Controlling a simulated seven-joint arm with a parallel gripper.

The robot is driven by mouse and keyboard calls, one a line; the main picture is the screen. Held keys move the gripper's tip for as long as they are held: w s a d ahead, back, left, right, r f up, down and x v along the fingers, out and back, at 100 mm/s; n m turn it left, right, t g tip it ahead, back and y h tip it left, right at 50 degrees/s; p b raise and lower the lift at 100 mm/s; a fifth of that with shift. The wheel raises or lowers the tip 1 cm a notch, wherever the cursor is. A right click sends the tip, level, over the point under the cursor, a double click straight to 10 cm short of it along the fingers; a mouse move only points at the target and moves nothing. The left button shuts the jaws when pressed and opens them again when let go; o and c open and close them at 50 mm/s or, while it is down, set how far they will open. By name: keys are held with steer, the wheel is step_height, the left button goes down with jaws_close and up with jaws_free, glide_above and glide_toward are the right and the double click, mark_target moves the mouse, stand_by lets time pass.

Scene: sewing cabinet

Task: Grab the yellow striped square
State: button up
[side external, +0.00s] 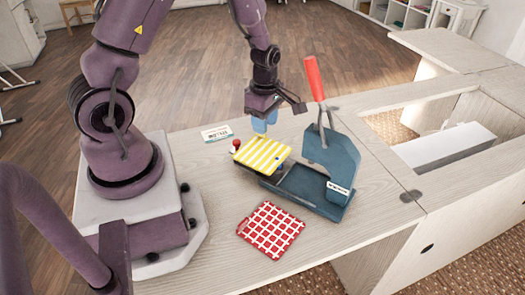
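The yellow striped square (263,154) has yellow and white stripes and lies roughly flat, raised a little above the table. It overlaps the left edge of a dark blue tool's base. What holds it up is mostly hidden beneath it. My gripper (272,122) points down just above the square's far edge. A light blue piece (264,125) shows at the fingers; I cannot tell whether it is part of the gripper or a separate thing. Whether the fingers touch the square cannot be told from this view.
A dark blue press (333,158) with a tall red handle (314,78) stands right of the square. A red and white checked square (270,230) lies in front. A small red ball (236,145) and a white card (216,133) are at the left. The cabinet has an opening at right.

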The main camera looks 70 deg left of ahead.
steer(key=shift+f, duration=1.5)
jaws_close()
steer(key=shift+r, duration=0.15)
